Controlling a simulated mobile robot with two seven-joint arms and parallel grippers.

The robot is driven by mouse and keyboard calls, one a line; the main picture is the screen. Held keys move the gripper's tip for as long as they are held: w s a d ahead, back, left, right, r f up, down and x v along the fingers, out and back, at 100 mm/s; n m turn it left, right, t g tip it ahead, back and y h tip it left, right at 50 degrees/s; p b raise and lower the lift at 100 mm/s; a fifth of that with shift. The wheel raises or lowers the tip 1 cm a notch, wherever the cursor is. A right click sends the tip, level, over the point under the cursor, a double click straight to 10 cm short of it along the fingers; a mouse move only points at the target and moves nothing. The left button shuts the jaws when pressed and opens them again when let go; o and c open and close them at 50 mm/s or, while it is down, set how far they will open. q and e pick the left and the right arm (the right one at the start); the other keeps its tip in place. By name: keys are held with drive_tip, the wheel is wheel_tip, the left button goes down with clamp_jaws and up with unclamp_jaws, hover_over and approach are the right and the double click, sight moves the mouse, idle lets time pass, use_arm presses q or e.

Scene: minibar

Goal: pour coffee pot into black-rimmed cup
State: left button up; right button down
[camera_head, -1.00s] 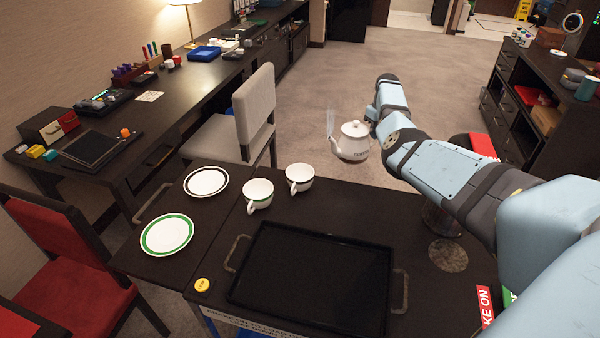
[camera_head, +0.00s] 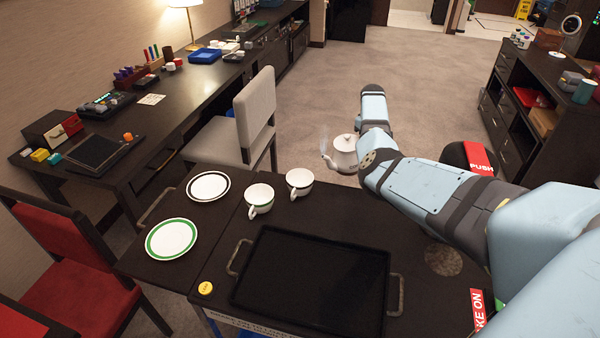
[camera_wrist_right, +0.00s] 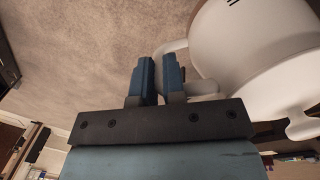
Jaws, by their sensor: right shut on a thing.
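The white coffee pot (camera_head: 343,153) is held in the air just beyond the table's far edge, right of the cups, its spout toward the left with faint steam. The black-rimmed cup (camera_head: 299,183) stands upright on the table, below and left of the spout. My right gripper (camera_wrist_right: 158,75) is shut on the pot's handle (camera_wrist_right: 180,50) in the right wrist view; the white pot body (camera_wrist_right: 250,45) fills the right side there. In the head view my arm hides this gripper. My left gripper is not in view.
A green-rimmed cup (camera_head: 259,196) stands left of the black-rimmed one. A black-rimmed plate (camera_head: 209,187) and a green-rimmed plate (camera_head: 171,240) lie to the left. A black tray (camera_head: 312,280) with handles takes up the table's middle. A grey chair (camera_head: 253,125) stands behind the table.

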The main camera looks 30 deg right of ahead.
use_arm(q)
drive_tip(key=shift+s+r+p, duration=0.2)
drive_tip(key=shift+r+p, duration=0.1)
drive_tip(key=shift+p, duration=0.1)
use_arm(e)
drive_tip(key=shift+w+a+r+h, duration=0.1)
drive_tip(key=shift+a+r+h, duration=1.05)
drive_tip(key=shift+h, duration=0.05)
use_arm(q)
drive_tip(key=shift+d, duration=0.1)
use_arm(e)
drive_tip(key=shift+w+a+r+h, duration=0.1)
drive_tip(key=shift+a+r+h, duration=0.55)
drive_tip(key=shift+a, duration=0.2)
drive_tip(key=shift+a+r+h, duration=0.35)
drive_tip(key=shift+a+r, duration=0.1)
drive_tip(key=shift+r, duration=0.15)
idle(1.9)
